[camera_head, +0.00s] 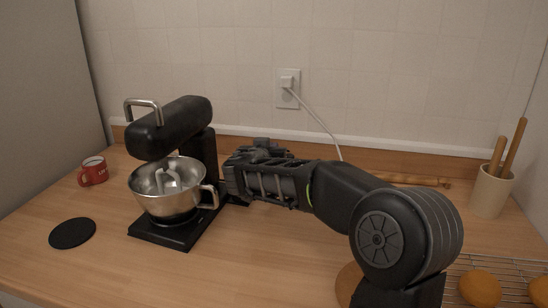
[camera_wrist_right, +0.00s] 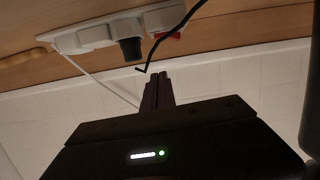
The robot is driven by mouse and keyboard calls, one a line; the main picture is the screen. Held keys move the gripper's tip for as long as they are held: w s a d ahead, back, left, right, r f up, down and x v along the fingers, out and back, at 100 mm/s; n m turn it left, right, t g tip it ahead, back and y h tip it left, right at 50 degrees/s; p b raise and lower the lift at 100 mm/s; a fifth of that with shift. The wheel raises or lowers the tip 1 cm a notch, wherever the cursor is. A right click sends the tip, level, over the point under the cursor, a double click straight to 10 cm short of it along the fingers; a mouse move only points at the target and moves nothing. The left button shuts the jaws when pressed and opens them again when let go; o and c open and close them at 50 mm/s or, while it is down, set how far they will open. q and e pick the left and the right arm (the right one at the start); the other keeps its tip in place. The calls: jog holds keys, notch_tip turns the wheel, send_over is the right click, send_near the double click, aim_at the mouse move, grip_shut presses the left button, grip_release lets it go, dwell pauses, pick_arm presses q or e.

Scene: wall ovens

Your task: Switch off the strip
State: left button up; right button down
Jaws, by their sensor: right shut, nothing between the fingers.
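The white power strip (camera_wrist_right: 115,32) lies on the wooden counter in the right wrist view, with a black plug (camera_wrist_right: 130,48) in it. A red switch (camera_wrist_right: 168,35) shows near its right end, partly crossed by a black cable. My right gripper (camera_wrist_right: 158,76) is shut and empty. Its fingertips appear a little below the switch in that picture; I cannot tell whether they touch the strip. In the head view my right gripper (camera_head: 240,172) is behind the mixer bowl's right side, and the strip is hidden there. My left gripper is not in view.
A black stand mixer (camera_head: 170,127) with a steel bowl (camera_head: 170,203) stands left of my right gripper. A red mug (camera_head: 93,171) and a black coaster (camera_head: 72,233) are farther left. A wall outlet (camera_head: 288,88) has a white cord. A utensil pot (camera_head: 491,190) and a wire rack (camera_head: 515,268) are at right.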

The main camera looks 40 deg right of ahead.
jog(key=b+v, duration=0.1)
jog(key=v, duration=0.6)
jog(key=shift+s, duration=0.25)
jog(key=shift+r, duration=0.1)
jog(key=shift+a, duration=0.1)
